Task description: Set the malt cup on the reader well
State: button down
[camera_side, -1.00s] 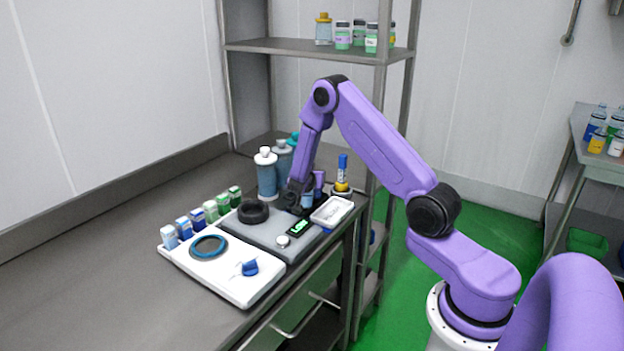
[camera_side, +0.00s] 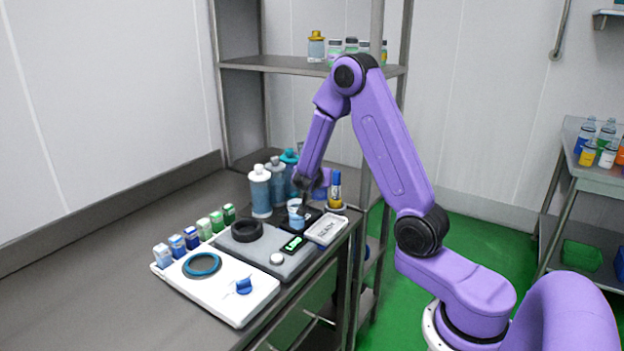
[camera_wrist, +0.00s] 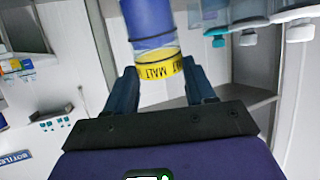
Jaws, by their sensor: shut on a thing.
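The malt cup (camera_side: 296,213) is small and pale blue in the side view, under my gripper (camera_side: 303,203). In the wrist view the malt cup (camera_wrist: 158,68) shows a yellow band reading MALT between the fingertips of my gripper (camera_wrist: 162,75), which is shut on it. The cup looks upright, at or just above a dark area at the back of the grey unit; the gap below it is unclear. The grey unit (camera_side: 267,260) carries a raised black ring (camera_side: 239,239) to the left of the cup. I cannot tell for certain which part is the reader well.
A lit green display (camera_side: 293,243), a round knob (camera_side: 277,258) and a white plate (camera_side: 326,229) are in front of the cup. Bottles (camera_side: 261,190) stand behind it, and a blue-and-yellow tube (camera_side: 335,190) to the right.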

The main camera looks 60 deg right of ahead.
jog(key=s+a+r, duration=0.3)
jog(key=s, duration=0.3)
jog(key=w+a+f+t+h, duration=0.1)
jog(key=w+a+f+h, duration=0.2)
jog(key=w+a, duration=1.45)
jog(key=shift+m, duration=0.3)
jog(key=shift+w+d+f, duration=0.1)
jog(key=shift+d+f, duration=0.1)
jog(key=shift+f, duration=0.75)
jog(key=shift+w+d+f, duration=0.15)
jog(key=shift+f, duration=0.8)
jog(key=shift+w+d+f, duration=0.1)
jog(key=shift+d+f, duration=0.1)
jog(key=shift+f, duration=0.75)
jog(key=shift+f, duration=0.3)
dwell(1.2)
jog(key=shift+r, duration=0.85)
